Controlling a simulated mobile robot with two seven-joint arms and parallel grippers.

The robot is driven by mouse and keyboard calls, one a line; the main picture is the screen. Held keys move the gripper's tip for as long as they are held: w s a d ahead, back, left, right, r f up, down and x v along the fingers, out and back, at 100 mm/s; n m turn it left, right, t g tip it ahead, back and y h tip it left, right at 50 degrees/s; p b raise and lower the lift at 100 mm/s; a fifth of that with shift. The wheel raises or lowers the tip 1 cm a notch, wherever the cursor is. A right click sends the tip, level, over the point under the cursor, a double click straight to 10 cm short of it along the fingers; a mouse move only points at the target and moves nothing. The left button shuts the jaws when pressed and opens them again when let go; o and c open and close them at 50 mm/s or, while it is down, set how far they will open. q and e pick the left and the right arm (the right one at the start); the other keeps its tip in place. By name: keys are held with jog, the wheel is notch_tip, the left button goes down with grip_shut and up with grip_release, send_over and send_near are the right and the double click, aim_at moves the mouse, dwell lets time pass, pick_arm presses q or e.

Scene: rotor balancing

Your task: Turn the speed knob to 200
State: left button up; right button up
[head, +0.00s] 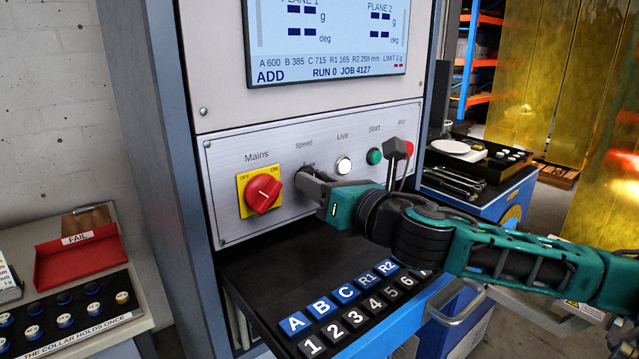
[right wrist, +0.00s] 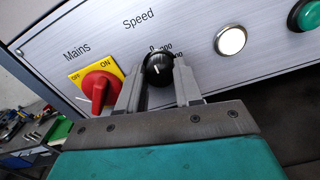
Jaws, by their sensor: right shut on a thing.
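The speed knob (right wrist: 158,70) is a small round black knob on the grey control panel, under the label "Speed". In the right wrist view its white pointer mark points roughly upward, near the 0 of the scale. The other scale figures are partly hidden, so I cannot read an exact value. My right gripper (head: 306,179) reaches in from the right and is shut on the knob, one finger on each side. In the head view the fingers mostly hide the knob. My left gripper is not in view.
The red Mains switch (head: 263,193) on its yellow plate is close to the left. The white Live lamp (head: 344,165) and green Start button (head: 374,157) are to the right. A screen (head: 325,35) is above; a black tray with lettered blocks (head: 255,270) is below.

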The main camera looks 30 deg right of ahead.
jog(key=shift+m, duration=3.7)
jog(key=o, duration=1)
jog(key=shift+o, duration=0.2)
jog(key=shift+s, duration=0.1)
